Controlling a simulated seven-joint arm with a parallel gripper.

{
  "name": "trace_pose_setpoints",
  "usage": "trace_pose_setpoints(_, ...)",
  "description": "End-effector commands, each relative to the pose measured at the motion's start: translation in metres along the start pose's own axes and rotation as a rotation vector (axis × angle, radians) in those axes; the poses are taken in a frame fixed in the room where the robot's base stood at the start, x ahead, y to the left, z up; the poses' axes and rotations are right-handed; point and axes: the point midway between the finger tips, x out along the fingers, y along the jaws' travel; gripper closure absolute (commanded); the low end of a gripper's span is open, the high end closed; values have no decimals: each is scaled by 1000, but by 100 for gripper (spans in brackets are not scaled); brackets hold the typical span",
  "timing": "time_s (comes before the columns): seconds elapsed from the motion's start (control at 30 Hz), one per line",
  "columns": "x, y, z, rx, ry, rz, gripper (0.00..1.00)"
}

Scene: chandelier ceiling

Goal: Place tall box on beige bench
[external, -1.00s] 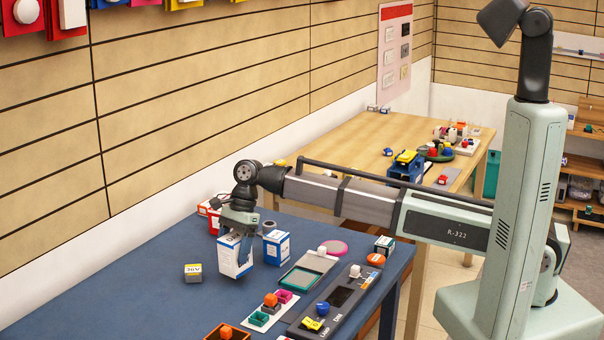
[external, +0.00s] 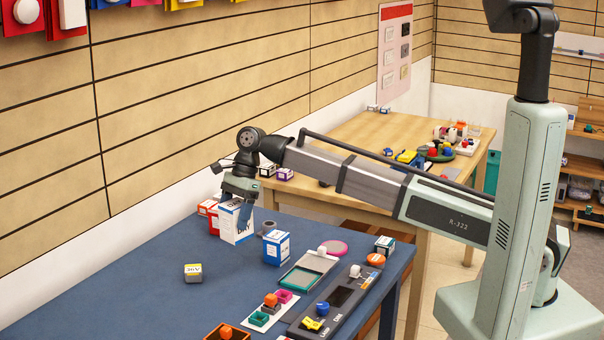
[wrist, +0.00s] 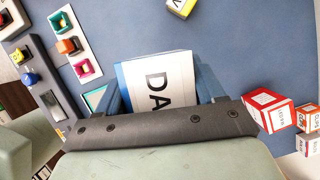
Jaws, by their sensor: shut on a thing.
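A tall white box (external: 231,226) with blue sides and dark lettering is held in my gripper (external: 241,204). The wrist view shows its white lettered face (wrist: 160,82) between the two blue fingers, which press on its sides. The box is upright above the rear part of the blue table; its exact height is hard to tell. The beige wooden bench (external: 352,138) stands farther back, beyond the blue table, with my arm crossing in front of part of it.
A white-and-blue box (external: 277,248) and a grey roll (external: 268,228) stand right of the held box. Red-and-white boxes (wrist: 267,110) are close by. The bench carries a green round tray (external: 436,154) and several small items; its left-middle top is clear.

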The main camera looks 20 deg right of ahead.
Motion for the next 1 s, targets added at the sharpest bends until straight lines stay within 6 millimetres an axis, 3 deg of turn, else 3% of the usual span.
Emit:
trace_pose_setpoints(0.2,-29,-54,-66,144,2,-59,66)
trace_pose_setpoints(0.5,-71,-112,-167,337,6,-137,66)
trace_pose_setpoints(1.0,-150,-170,-357,657,6,-269,66)
